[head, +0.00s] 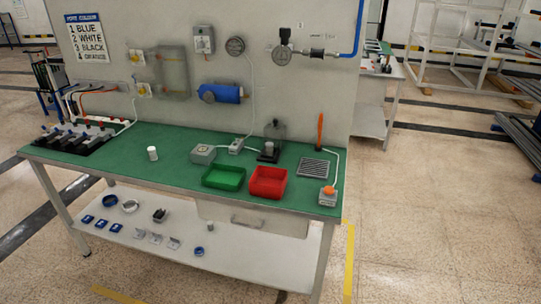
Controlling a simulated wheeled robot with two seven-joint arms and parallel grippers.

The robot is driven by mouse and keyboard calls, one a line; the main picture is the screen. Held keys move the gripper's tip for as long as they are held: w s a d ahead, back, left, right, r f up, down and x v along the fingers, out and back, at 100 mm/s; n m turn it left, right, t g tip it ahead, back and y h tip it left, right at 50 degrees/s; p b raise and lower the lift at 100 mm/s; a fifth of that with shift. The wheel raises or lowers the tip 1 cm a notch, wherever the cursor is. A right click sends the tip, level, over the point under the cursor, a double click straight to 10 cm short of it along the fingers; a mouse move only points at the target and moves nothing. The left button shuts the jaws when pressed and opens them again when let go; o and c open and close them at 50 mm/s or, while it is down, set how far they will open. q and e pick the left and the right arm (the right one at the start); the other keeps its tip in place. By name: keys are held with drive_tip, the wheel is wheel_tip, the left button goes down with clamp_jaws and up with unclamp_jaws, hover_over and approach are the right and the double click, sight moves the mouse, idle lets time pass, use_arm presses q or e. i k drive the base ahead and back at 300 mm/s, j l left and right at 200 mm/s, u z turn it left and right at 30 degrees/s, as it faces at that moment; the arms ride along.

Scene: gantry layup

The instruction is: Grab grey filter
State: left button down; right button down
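A flat grey square with dark slats (314,168) lies on the right part of the green bench top (130,170). It looks like the grey filter, though the view is too small to be sure. It is right of the red bin and behind the grey box with an orange button. Nothing covers it. Neither of my grippers shows in the head view.
A green bin (224,177) and a red bin (268,182) stand at the bench's front edge. An orange-topped box (327,196) sits at the right corner. An orange upright tool (320,131) stands behind the slatted square. Small parts lie on the white lower shelf (180,265).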

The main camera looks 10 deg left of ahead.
sight(269, 145)
drive_tip(key=j+z, duration=0.15)
drive_tip(key=z, duration=0.35)
drive_tip(key=i+j+z, duration=0.1)
drive_tip(key=j+z, duration=0.15)
drive_tip(key=j, duration=0.25)
drive_tip(key=j+z, duration=0.25)
drive_tip(key=j, duration=0.3)
drive_tip(key=j+z, duration=0.1)
drive_tip(key=j, duration=1)
drive_tip(key=j+z, duration=0.1)
drive_tip(key=j, duration=1)
drive_tip(key=k, duration=0.05)
